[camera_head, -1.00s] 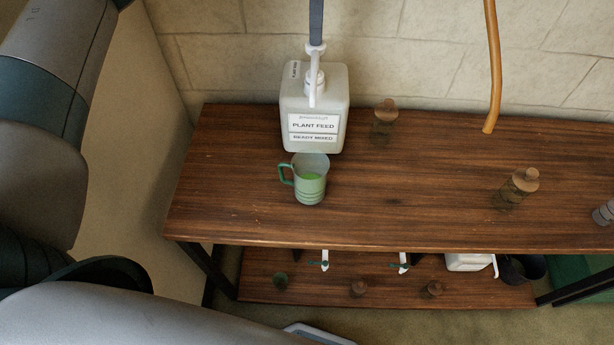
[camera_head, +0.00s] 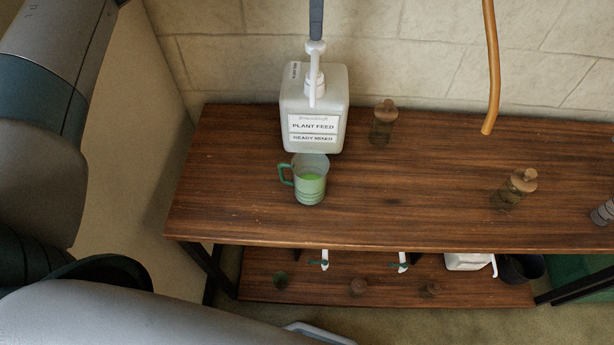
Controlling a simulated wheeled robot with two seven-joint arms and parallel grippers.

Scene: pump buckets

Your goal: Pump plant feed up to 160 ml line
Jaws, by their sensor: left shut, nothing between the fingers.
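A white jug labelled "PLANT FEED" (camera_head: 314,128) stands at the back of the table (camera_head: 230,190). Its white pump (camera_head: 316,72) has the spout pointing down toward the front. A clear measuring cup (camera_head: 310,184) with a green handle stands upright in front of the jug, below the spout. Green liquid (camera_head: 311,179) shows in it; the scale lines are too small to read. My left gripper (camera_head: 316,34) reaches in from the top edge, shut and empty, its tips at the pump head. Only its fingers show. My right gripper is not in view.
An orange hose (camera_head: 490,70) hangs at the upper right. A lower shelf (camera_head: 330,285) holds small bottles and a white container. The table's left and front middle are clear.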

